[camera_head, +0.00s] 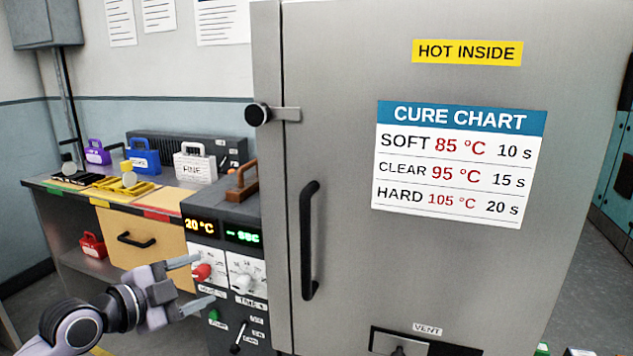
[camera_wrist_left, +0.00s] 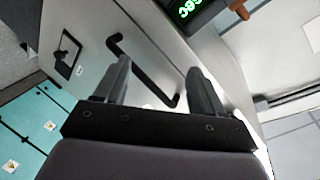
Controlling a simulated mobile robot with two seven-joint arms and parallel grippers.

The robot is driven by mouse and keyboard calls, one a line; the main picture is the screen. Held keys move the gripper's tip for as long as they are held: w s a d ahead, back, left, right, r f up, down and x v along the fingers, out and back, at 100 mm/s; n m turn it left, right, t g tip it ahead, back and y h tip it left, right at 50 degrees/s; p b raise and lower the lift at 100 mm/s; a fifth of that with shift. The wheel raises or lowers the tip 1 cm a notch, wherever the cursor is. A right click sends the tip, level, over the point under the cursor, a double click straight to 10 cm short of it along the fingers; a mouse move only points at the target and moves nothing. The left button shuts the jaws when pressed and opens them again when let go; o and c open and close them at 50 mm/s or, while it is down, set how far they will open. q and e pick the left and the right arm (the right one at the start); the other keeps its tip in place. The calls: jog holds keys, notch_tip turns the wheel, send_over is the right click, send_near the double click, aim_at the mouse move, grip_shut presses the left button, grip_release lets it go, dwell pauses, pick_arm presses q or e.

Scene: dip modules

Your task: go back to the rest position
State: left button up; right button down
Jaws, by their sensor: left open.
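My left gripper (camera_head: 200,281) is in the lower left of the head view, in front of the control panel (camera_head: 222,262) beside the oven. Its two fingers are apart with nothing between them. In that view the fingers overlap the area by the red knob (camera_head: 201,272); I cannot tell whether they touch it. The left wrist view shows the open fingers (camera_wrist_left: 158,78) with the door handle (camera_wrist_left: 140,70) behind them. My right gripper is in neither view.
The grey oven door (camera_head: 340,270) with a black handle (camera_head: 308,240) and a cure chart (camera_head: 455,205) fills the right. A bench with purple, blue (camera_head: 142,161) and white (camera_head: 195,167) boxes stands at left. A red box (camera_head: 92,246) sits below.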

pick_arm(q)
jog(key=s+d+f+n+y, duration=0.15)
jog(key=s+f+n, duration=0.4)
jog(key=f, duration=0.65)
jog(key=s+f+n+g+y+p, duration=0.1)
jog(key=s+f+n+y, duration=0.1)
jog(key=s+f+n, duration=0.2)
jog(key=s+f+n+g+y+p, duration=0.1)
jog(key=s+f+n, duration=0.4)
jog(key=s+f, duration=0.5)
jog(key=s+y+p, duration=0.1)
jog(key=s, duration=0.7)
jog(key=shift+s+a+f, duration=0.2)
jog(key=shift+f, duration=0.05)
